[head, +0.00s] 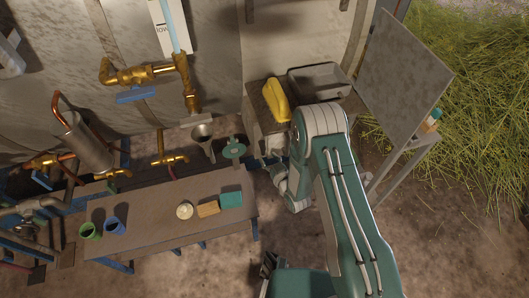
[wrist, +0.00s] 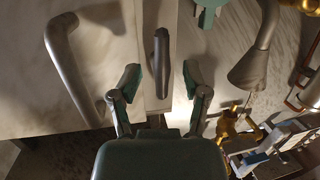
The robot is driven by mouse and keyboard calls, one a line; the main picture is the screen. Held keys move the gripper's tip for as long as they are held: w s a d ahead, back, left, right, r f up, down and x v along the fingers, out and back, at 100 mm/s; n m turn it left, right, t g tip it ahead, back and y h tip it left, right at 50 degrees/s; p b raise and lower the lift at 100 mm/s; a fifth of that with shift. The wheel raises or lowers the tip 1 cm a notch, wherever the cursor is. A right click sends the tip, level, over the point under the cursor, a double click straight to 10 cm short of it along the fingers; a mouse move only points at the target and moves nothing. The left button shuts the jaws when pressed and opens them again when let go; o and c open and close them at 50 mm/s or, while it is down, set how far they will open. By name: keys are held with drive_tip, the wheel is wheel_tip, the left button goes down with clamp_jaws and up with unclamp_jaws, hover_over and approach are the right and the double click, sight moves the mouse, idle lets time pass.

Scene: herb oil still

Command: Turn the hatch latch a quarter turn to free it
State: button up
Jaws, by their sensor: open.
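The hatch latch appears to be the short grey bar (wrist: 161,58) standing upright on a narrow pale strip in the wrist view. A larger curved grey handle (wrist: 72,75) sits on the pale panel (wrist: 112,45) to its left. My gripper (wrist: 161,82) is open, with one green-backed finger on each side of the latch's lower part in the picture. Gaps show between the latch and both fingers, and I cannot tell how far the fingertips are from it in depth. In the head view the latch is hidden, and my arm covers much of that area.
A bench (head: 160,218) with cups, a jar and small blocks stands left of my arm. A yellow object (head: 275,100) and a grey tray (head: 318,82) are behind the arm. Brass pipework (head: 140,73) and a grey funnel-like spout (wrist: 250,66) are nearby.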

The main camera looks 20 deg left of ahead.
drive_tip(key=v, duration=0.3)
drive_tip(key=shift+s+d, duration=0.15)
idle(0.5)
